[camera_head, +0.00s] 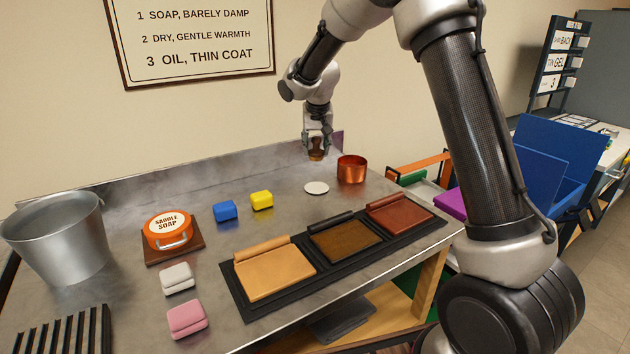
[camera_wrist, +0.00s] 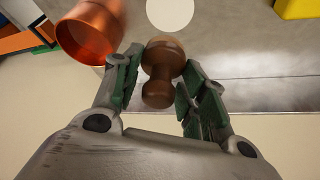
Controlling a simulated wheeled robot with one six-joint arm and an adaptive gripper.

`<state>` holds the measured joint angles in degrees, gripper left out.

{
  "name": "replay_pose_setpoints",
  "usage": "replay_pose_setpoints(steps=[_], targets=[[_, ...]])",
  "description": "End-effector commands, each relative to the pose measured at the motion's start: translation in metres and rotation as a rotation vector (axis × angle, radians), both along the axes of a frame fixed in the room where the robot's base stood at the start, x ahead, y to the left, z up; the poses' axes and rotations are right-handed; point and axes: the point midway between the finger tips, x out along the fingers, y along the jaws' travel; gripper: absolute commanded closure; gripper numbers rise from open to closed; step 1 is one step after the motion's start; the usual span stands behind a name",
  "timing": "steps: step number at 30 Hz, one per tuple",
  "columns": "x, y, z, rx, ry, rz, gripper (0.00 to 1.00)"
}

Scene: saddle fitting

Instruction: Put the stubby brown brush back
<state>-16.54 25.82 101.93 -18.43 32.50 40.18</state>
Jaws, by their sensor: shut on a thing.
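The stubby brown brush (camera_head: 316,154) is between the fingers of my gripper (camera_head: 317,145) at the far back of the metal bench. In the wrist view the brush (camera_wrist: 161,72) shows as a rounded brown knob shape, and my gripper (camera_wrist: 157,90) is shut on it with green-padded fingers on both sides. The brush is near the back ledge, behind a white round disc (camera_head: 316,188) and left of a copper pot (camera_head: 351,169). I cannot tell whether its underside touches the bench.
The copper pot (camera_wrist: 90,32) is close to my left finger in the wrist view. Yellow (camera_head: 262,200) and blue (camera_head: 225,210) blocks, a saddle soap tin (camera_head: 168,230), a metal bucket (camera_head: 60,238) and a black tray (camera_head: 318,287) of leather panels are on the bench. Bare metal surrounds the disc.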

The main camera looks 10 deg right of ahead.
Motion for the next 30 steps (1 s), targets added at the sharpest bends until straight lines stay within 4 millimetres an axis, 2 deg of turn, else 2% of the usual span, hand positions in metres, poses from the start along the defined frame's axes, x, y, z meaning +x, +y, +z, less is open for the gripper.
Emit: replay_pose_setpoints(steps=[6,14,18,21,30], targets=[[-0.003,-0.001,-0.045,-0.011,0.013,0.014,0.80],[-0.003,-0.001,-0.071,-0.010,0.012,0.012,0.80],[-0.003,-0.002,-0.092,-0.010,0.013,0.013,0.80],[-0.003,-0.001,-0.099,-0.009,0.010,0.013,0.80],[-0.003,-0.001,-0.101,-0.008,0.010,0.013,0.80]])
